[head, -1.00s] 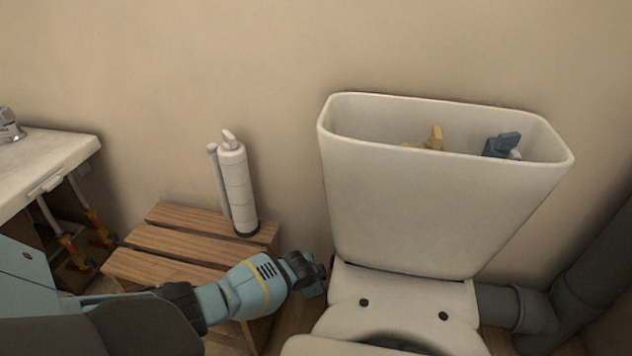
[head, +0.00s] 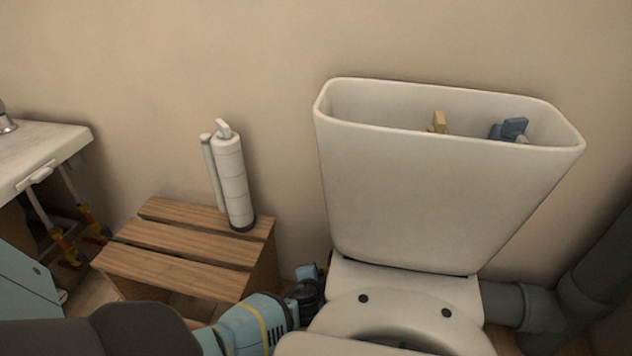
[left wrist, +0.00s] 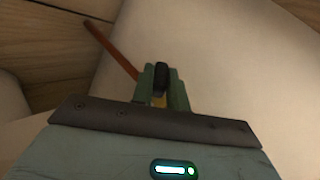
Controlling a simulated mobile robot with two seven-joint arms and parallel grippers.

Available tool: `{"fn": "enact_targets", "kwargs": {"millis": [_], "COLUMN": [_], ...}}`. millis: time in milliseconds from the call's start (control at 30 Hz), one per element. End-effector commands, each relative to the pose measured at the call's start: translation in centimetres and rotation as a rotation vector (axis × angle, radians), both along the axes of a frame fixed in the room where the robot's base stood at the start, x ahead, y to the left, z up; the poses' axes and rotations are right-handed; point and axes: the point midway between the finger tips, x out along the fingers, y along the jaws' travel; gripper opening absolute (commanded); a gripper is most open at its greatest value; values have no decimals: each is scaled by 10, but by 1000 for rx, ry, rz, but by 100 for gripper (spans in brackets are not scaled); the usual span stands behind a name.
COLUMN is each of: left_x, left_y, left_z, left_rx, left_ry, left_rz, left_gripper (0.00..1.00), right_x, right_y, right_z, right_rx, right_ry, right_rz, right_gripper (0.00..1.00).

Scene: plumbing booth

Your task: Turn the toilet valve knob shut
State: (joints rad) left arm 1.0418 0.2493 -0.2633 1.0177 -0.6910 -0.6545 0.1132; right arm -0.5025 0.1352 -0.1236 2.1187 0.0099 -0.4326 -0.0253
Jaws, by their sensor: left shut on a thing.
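The toilet (head: 430,190) has a white cistern against the wall, with its bowl below. My left gripper (head: 318,280) is low beside the toilet's left side, between it and the wooden stool. In the left wrist view its two green fingers (left wrist: 162,88) are shut on a small dark piece, which appears to be the valve knob (left wrist: 161,76). A bit of yellow shows below it. An orange-brown pipe (left wrist: 112,50) runs up-left from the fingers. In the head view the valve is hidden by my gripper. My right gripper is not in view.
A slatted wooden stool (head: 185,262) stands left of the toilet, with a white cylindrical pump-like tool (head: 232,180) on it. A sink (head: 40,160) is at the far left. A grey drain pipe (head: 540,310) is at the right. The cistern is open on top.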

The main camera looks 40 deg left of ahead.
Motion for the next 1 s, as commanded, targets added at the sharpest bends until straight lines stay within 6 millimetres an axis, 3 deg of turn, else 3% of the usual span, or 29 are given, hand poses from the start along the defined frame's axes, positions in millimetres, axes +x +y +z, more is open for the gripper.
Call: {"fn": "enact_targets", "kwargs": {"millis": [300, 900, 933, 1000], "left_x": [-1, -1, -1, -1], "left_y": [-1, 0, 0, 0], "left_z": [-2, -1, -1, -1], "left_rx": [93, 118, 118, 118], "left_ry": [-46, -57, -57, -57], "left_rz": [2, 1, 1, 1], "left_gripper": [0, 0, 19, 28], "right_x": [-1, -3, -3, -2], "right_y": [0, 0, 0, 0], "right_z": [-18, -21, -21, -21], "right_rx": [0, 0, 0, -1], "right_ry": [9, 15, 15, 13], "right_rz": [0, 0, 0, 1], "right_gripper": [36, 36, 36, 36]}}
